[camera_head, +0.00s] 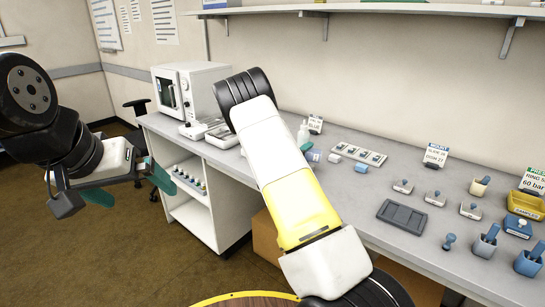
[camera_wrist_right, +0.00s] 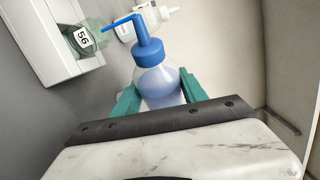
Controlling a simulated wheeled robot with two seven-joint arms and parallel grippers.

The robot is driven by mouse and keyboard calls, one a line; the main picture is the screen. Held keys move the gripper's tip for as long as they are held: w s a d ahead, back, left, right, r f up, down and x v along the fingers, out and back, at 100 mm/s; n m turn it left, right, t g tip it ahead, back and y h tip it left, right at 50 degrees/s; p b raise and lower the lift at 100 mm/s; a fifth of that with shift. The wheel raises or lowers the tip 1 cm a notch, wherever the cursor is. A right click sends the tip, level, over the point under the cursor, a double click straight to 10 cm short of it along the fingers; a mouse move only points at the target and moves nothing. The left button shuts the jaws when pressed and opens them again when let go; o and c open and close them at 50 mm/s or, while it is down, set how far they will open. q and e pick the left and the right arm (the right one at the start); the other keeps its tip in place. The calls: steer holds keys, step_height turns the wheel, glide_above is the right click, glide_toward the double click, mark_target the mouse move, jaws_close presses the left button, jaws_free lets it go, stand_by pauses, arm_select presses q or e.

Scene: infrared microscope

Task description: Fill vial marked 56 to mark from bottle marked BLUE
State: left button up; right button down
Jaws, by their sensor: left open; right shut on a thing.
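In the right wrist view, my right gripper (camera_wrist_right: 160,92) is shut on a clear squeeze bottle (camera_wrist_right: 162,84) with a blue cap and bent blue nozzle. Pale blue liquid shows in its lower part. The nozzle tip points left, close to the mouth of a greenish vial (camera_wrist_right: 82,38) labelled 56. I cannot tell whether the tip is over the opening. The vial is at a white device. In the head view my right arm hides the held bottle and vial 56. My left gripper (camera_head: 128,186) is open and empty, left of the bench. A BLUE sign (camera_head: 314,125) stands on the bench.
A white bottle (camera_head: 303,132) stands near the sign; a white bottle (camera_wrist_right: 155,18) also shows behind the held one. A slide rack (camera_head: 358,153), a dark tray (camera_head: 402,215) and several small holders occupy the bench's right. A white oven-like instrument (camera_head: 188,90) stands at the left end.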

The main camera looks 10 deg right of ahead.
steer(key=shift+r, duration=0.1)
stand_by(0.3)
steer(key=shift+w+a+r+m, duration=0.1)
steer(key=shift+r+m, duration=0.15)
steer(key=shift+m, duration=0.35)
steer(key=m, duration=0.1)
steer(key=m+y, duration=0.1)
steer(key=shift+w+a+r+m+g, duration=0.1)
steer(key=shift+a+r+m+g, duration=0.1)
steer(key=shift+a+m+g, duration=0.15)
steer(key=a+r+m+y, duration=0.1)
steer(key=m, duration=0.1)
steer(key=w+a+r+m+y, duration=0.1)
steer(key=r+m, duration=0.1)
steer(key=shift+w+a+y, duration=0.1)
steer(key=shift+a+y, duration=0.2)
steer(key=shift+y, duration=0.1)
steer(key=shift+a, duration=0.25)
